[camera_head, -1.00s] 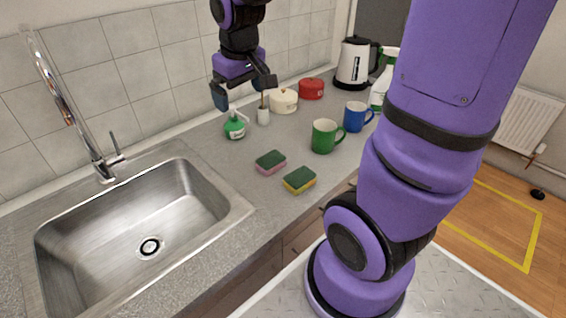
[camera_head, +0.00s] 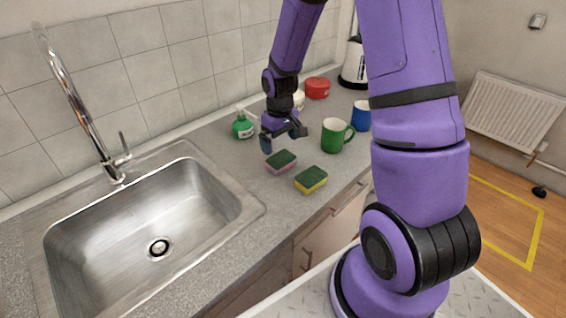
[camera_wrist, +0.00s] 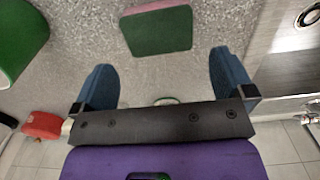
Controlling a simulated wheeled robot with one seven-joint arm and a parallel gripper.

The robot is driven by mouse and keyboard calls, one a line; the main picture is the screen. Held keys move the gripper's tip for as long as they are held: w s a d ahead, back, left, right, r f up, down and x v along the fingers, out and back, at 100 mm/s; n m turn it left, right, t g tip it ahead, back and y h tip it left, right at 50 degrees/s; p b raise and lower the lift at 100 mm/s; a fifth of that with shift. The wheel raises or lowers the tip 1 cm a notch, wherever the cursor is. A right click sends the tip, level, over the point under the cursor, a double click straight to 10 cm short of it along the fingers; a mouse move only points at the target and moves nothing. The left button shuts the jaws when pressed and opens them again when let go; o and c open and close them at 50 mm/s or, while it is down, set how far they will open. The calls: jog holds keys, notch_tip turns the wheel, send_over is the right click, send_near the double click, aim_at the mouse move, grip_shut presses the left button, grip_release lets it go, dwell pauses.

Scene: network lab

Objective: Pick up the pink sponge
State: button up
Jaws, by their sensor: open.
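The pink sponge (camera_head: 281,162), with a dark green top and a pink lower layer, lies on the grey counter between the sink and the green mug. In the wrist view the pink sponge (camera_wrist: 158,31) shows its green face and a thin pink edge, ahead of the fingertips and roughly centred between them. My gripper (camera_head: 284,143) is open and empty, above the counter just behind the sponge in the head view. Its two blue fingers (camera_wrist: 164,70) stand wide apart in the wrist view and do not touch the sponge.
A yellow sponge (camera_head: 311,180) lies close to the right of the pink one. The sink (camera_head: 150,225) is on the left; a red pot (camera_head: 317,88) is behind.

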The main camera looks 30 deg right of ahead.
aim_at(280, 157)
jog(key=shift+w+f, duration=0.15)
jog(key=shift+f, duration=1.8)
jog(key=shift+w+f, duration=0.1)
jog(key=shift+f, duration=1.8)
jog(key=c, duration=0.6)
